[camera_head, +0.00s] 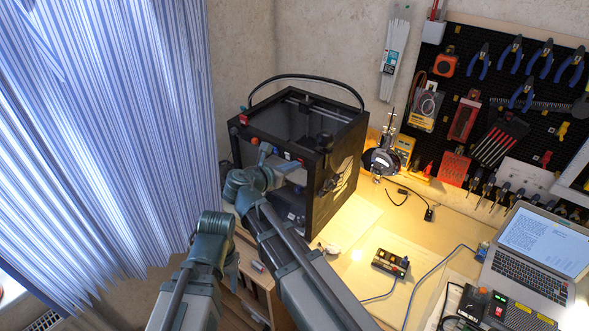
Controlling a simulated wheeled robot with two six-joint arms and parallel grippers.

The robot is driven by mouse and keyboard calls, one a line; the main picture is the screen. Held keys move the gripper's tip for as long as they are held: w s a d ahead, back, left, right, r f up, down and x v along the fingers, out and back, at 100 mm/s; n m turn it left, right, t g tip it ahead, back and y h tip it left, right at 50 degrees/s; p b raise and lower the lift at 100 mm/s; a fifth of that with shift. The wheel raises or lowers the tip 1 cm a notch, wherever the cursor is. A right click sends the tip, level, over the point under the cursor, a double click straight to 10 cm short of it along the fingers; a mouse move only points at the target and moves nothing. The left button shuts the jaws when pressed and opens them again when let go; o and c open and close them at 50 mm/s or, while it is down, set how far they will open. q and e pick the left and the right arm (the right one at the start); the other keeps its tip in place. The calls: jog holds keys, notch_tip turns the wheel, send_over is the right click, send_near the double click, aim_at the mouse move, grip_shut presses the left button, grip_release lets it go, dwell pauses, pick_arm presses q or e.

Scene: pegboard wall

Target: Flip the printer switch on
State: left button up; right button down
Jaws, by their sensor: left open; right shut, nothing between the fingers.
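The black box-framed 3D printer (342,178) stands at the back left of the bench. Small red-marked parts show on its frame: one at the upper left corner (243,119) and one on the front bar (287,156). I cannot tell which is the switch or how it is set. My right gripper (267,154) is shut and empty in front of the printer's upper front, close to the front bar. Whether it touches is unclear. My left gripper (232,266) is open and empty, lower and to the left, apart from the printer. My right arm hides the printer's lower left.
A blue striped curtain (95,130) hangs at the left. A small switch box (390,263) and a laptop (535,245) lie on the bench (345,270) at the right. A tool pegboard (480,90) hangs behind.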

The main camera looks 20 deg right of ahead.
dwell(0.3)
jog(key=p, duration=0.1)
jog(key=r+p, duration=0.1)
jog(key=shift+w+d+g+y+p, duration=0.3)
jog(key=shift+y+p, duration=0.05)
jog(key=shift+y, duration=0.05)
jog(key=shift+f+b, duration=0.2)
jog(key=shift+b, duration=0.1)
jog(key=shift+r, duration=0.1)
jog(key=shift+r+p, duration=0.7)
jog(key=shift+p, duration=0.1)
